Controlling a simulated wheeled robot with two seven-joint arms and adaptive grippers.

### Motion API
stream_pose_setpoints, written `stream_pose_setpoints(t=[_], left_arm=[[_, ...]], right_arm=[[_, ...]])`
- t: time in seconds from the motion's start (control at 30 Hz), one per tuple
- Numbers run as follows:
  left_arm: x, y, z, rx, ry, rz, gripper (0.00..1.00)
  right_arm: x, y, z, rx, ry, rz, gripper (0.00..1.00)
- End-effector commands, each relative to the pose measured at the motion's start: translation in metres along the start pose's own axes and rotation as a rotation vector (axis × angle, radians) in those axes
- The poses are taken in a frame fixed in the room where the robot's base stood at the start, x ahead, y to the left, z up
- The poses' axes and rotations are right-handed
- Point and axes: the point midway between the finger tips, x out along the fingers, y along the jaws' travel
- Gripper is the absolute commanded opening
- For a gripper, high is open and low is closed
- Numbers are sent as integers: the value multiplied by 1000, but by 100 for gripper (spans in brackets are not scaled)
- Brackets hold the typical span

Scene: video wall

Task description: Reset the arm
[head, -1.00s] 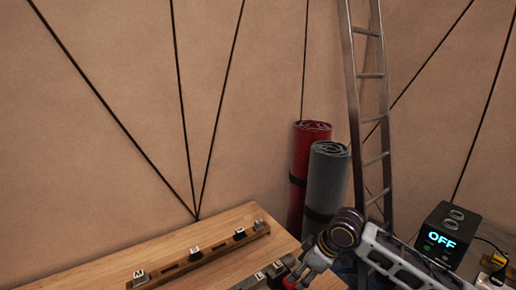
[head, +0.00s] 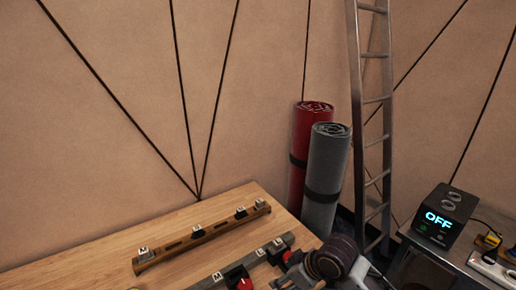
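My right arm comes in from the lower right, and its dark banded wrist (head: 332,258) is low in the head view. My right gripper (head: 285,278) is at the bottom edge, over or beside the near right part of the wooden table (head: 110,262). It is small and partly cut off, so I cannot tell whether its fingers are open or shut. Small black and red parts (head: 240,278) show near it; I cannot tell whether they belong to it. My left gripper is not in view.
A wooden rack (head: 176,252) with several letter blocks and a grey strip (head: 238,268) with more lie on the table. Red (head: 313,135) and grey (head: 327,175) rolled mats and a metal ladder (head: 372,99) stand behind. A black box reading OFF (head: 440,217) sits on a side table at right.

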Motion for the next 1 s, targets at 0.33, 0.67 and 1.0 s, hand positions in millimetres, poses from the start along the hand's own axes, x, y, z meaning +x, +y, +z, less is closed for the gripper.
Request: stream_pose_setpoints(t=[0.33,0.67,1.0], left_arm=[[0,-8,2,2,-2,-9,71],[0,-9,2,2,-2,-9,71],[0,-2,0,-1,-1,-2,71]], right_arm=[[4,-10,27,120,8,42,62],[3,-11,64,254,-13,102,62],[-4,-9,117,407,-70,183,62]])
